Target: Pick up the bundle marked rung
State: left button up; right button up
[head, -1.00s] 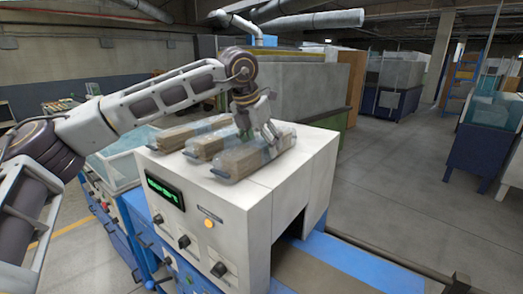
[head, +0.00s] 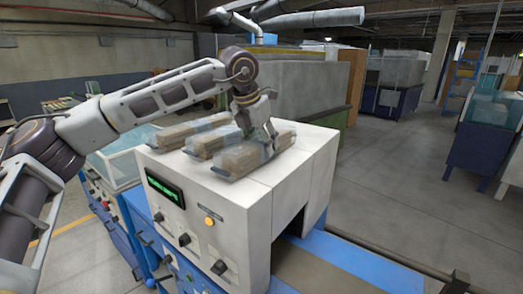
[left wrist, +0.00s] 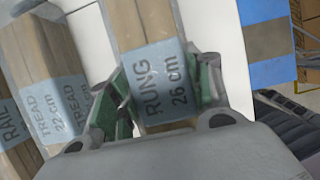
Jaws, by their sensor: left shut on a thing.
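The bundle marked rung (head: 240,158) is a stack of wood sticks in clear wrap on top of a white machine, nearest of three bundles in the head view. Its blue-grey label reads RUNG 26 cm in the left wrist view (left wrist: 168,84). My left gripper (head: 262,137) reaches down from above and is shut across it, with green-padded fingers on both sides of the label. I cannot tell whether the bundle is clear of the machine top. My right gripper is not in view.
Beside it lie a bundle marked tread (left wrist: 50,95) and one marked rail (left wrist: 12,140). The white machine (head: 290,170) has a display and knobs on its front. A blue and brown conveyor bed (head: 330,265) runs out at its right. Open floor lies further right.

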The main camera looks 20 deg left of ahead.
pick_arm(q)
jog(key=shift+r, duration=0.1)
jog(key=shift+c, duration=0.3)
jog(key=shift+r, duration=4.95)
